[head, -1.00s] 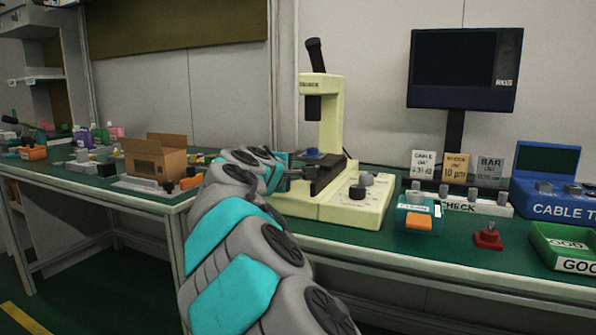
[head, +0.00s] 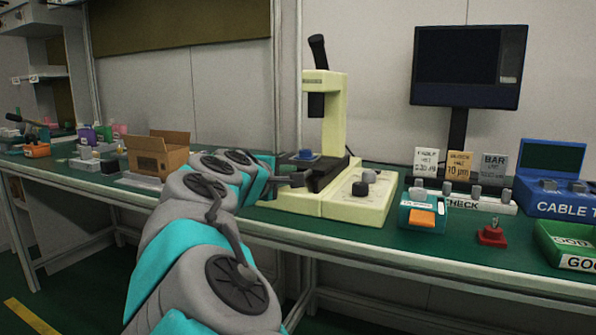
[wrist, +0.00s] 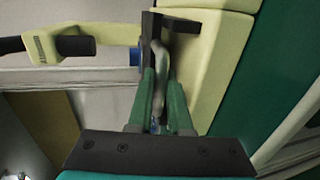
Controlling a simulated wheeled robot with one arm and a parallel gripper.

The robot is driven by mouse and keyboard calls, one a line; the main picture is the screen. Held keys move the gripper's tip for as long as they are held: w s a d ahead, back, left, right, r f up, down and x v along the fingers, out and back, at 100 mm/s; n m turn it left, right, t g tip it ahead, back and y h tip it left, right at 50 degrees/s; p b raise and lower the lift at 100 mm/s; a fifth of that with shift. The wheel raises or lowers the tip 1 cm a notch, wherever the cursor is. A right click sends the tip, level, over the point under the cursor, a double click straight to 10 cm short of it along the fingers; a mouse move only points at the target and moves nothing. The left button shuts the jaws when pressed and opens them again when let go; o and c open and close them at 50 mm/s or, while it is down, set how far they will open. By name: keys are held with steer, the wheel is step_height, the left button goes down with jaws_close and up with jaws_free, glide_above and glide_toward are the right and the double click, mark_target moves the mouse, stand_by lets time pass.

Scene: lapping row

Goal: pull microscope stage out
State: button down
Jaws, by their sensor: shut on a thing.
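The cream microscope (head: 333,120) stands on the green bench with its black eyepiece tube up. Its dark stage (head: 328,174) sits low in front of the column, with a small blue piece (head: 303,155) on top. My gripper (head: 297,180) is at the stage's front left. In the wrist view, my gripper's green fingers (wrist: 161,100) are shut on a grey stage handle (wrist: 158,72), and the dark stage end (wrist: 172,20) is just beyond. My arm hides part of the bench in the head view.
An orange and teal box (head: 423,216), a red stand (head: 492,234) and a green bin (head: 570,245) stand further right. An open cardboard box (head: 158,155) is on the left bench.

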steer(key=s, duration=0.1)
steer(key=s+a, duration=0.1)
steer(key=s, duration=0.2)
steer(key=shift+s+a+f, duration=0.1)
steer(key=shift+s+a, duration=0.05)
steer(key=shift+a, duration=0.1)
steer(key=c, duration=0.8)
jaws_free()
steer(key=shift+a, duration=0.1)
steer(key=shift+c, duration=0.2)
